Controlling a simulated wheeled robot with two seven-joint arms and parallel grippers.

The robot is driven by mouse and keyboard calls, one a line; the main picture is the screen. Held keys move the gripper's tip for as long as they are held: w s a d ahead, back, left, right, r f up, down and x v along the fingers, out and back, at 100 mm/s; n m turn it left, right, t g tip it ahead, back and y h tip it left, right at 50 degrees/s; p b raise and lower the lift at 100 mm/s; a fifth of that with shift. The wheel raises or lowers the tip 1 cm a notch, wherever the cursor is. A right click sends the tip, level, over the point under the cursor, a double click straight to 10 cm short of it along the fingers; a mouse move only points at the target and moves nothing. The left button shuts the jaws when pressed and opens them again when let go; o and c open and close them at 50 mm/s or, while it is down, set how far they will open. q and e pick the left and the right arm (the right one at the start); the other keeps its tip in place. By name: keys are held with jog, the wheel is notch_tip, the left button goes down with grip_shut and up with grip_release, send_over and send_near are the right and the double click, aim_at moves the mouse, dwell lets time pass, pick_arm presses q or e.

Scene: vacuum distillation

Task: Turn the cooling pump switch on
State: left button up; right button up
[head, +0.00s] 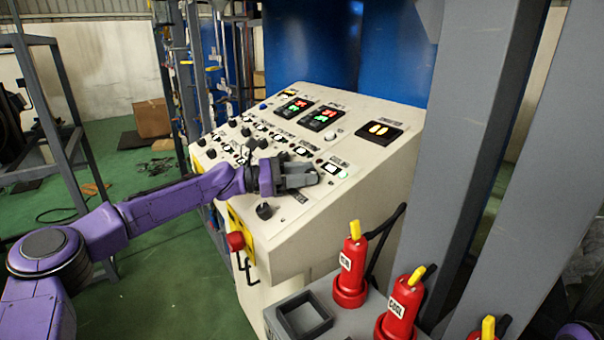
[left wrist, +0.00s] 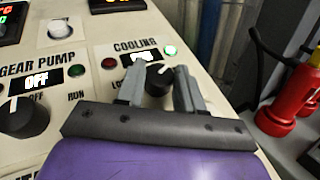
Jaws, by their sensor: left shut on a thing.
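The sloped cream control panel (head: 300,215) stands in front of my left arm. The cooling pump switch is a black round knob (left wrist: 158,80) under the "COOLING" label in the left wrist view. My left gripper (head: 312,176) has its two grey fingers on either side of this knob and is shut on it; the fingers also show in the left wrist view (left wrist: 160,90). A white mark shows on the knob. A bright green lamp (left wrist: 170,50) is above it. The fingers partly cover the small display and the position labels. In the head view the gripper hides the knob.
The gear pump knob (left wrist: 24,117), with its display reading OFF, is left of the gripper. A red emergency button (head: 236,241) is on the panel's front side. Red bottles with yellow tops (head: 351,265) stand at right. A grey post (head: 450,150) rises behind them.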

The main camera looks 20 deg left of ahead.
pick_arm(q)
jog(key=o, duration=1)
jog(key=shift+d+f, duration=0.15)
jog(key=shift+f, duration=0.05)
jog(key=shift+o, duration=0.2)
jog(key=shift+w+d, duration=0.15)
jog(key=shift+w, duration=0.05)
jog(key=b+v, duration=0.3)
jog(key=v, duration=0.7)
jog(key=shift+b, duration=0.35)
jog(key=shift+s+a, duration=0.1)
jog(key=shift+a, duration=0.2)
